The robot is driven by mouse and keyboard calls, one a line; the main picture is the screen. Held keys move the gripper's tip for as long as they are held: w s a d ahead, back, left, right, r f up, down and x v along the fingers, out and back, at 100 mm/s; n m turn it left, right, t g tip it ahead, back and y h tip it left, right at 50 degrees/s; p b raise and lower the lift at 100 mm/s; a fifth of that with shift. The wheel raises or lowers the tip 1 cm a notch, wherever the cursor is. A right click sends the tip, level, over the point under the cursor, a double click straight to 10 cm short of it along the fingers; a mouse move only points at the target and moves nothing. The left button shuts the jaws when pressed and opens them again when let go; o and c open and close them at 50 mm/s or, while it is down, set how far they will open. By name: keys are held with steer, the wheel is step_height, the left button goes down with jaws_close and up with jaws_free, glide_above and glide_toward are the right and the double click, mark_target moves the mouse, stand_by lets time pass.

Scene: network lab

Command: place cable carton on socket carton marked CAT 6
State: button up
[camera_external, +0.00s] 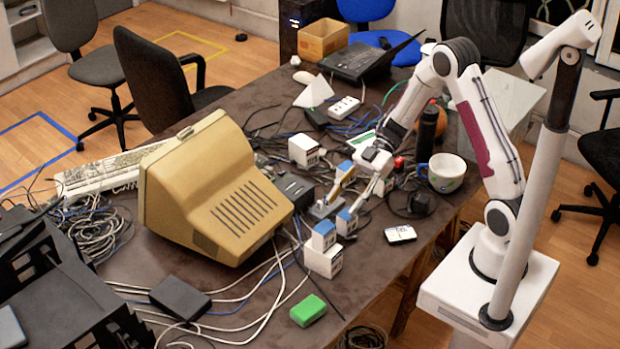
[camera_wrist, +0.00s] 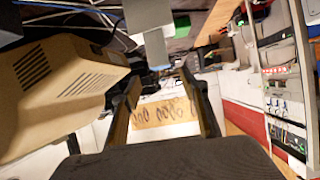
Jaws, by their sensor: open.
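Another blue-topped carton (camera_external: 346,222) is close beside the fingers. White cartons (camera_external: 304,150) stand farther back. Labels are too small to read, so I cannot tell which is CAT 6.
A beige monitor (camera_external: 215,190) stands left of the cartons. A white mug (camera_external: 445,173) and a dark bottle (camera_external: 427,130) are to the right. Loose cables cross the table. A green block (camera_external: 308,311) and a black box (camera_external: 180,298) lie near the front.

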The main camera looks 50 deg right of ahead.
steer(key=shift+v, duration=1.1)
steer(key=w+d+r+m+t+h, duration=0.2)
steer(key=w+r+t+h, duration=0.15)
steer(key=w+r, duration=0.2)
steer(key=w+d+r+m+t+h, duration=0.2)
steer(key=w+d+r+t, duration=0.1)
steer(key=w+r+t, duration=0.3)
steer(key=s+d+r+m+t+h, duration=0.2)
steer(key=d+r+m+h, duration=0.45)
steer(key=d+r, duration=0.25)
steer(key=s+d+f+m+g+h, duration=0.1)
steer(key=s+m+g+h, duration=0.4)
steer(key=s, duration=1.5)
steer(key=s+a+f+m+y, duration=0.1)
steer(key=s+a+y, duration=0.1)
steer(key=s, duration=0.3)
steer(key=s+a+f+m+g+y, duration=0.1)
steer(key=s+a+f+y, duration=0.1)
steer(key=s, duration=0.3)
steer(key=shift+a, duration=0.85)
